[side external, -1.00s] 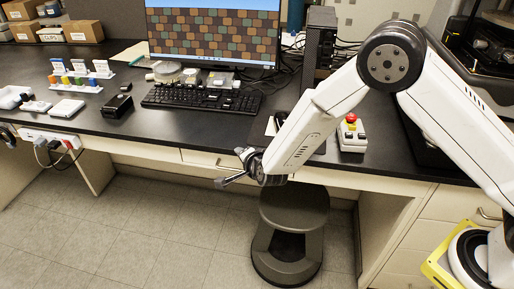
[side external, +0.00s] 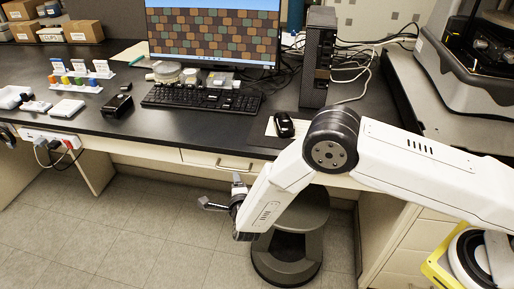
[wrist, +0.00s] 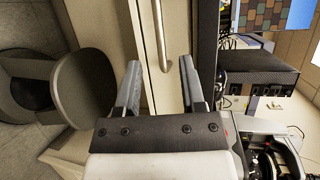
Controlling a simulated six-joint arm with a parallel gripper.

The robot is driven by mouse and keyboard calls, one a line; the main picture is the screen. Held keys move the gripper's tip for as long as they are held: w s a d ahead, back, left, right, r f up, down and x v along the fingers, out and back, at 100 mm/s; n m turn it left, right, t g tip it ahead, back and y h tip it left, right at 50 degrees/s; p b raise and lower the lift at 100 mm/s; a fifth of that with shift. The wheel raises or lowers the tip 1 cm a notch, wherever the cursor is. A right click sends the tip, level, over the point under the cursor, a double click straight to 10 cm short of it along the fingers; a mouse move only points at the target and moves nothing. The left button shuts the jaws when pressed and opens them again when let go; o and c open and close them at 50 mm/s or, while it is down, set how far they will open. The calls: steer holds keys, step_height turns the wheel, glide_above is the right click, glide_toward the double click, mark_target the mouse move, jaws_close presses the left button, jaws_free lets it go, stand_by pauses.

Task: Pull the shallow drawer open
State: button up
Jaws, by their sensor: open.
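The shallow drawer (side external: 200,158) is under the desk's front edge, its pale front flush with the frame. Its metal bar handle (side external: 235,167) is partly visible just above my gripper. In the wrist view, the handle (wrist: 160,38) runs lengthwise down the drawer front (wrist: 149,18), roughly between the lines of my two fingers. My gripper (side external: 221,191) is open and empty, below and in front of the handle in the side view. In the wrist view, my gripper (wrist: 160,65) has its fingers apart on either side of the handle's near end; I cannot tell any contact.
A grey stool (side external: 290,245) stands under the desk, close below my gripper and forearm; it also shows left in the wrist view (wrist: 85,85). The desk (side external: 150,128) holds a keyboard (side external: 202,99), a mouse (side external: 284,125) and a computer tower (side external: 318,60). Floor left of the stool is clear.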

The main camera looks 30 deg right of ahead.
mark_target(233, 170)
steer(key=shift+x, duration=3.8)
jaws_close()
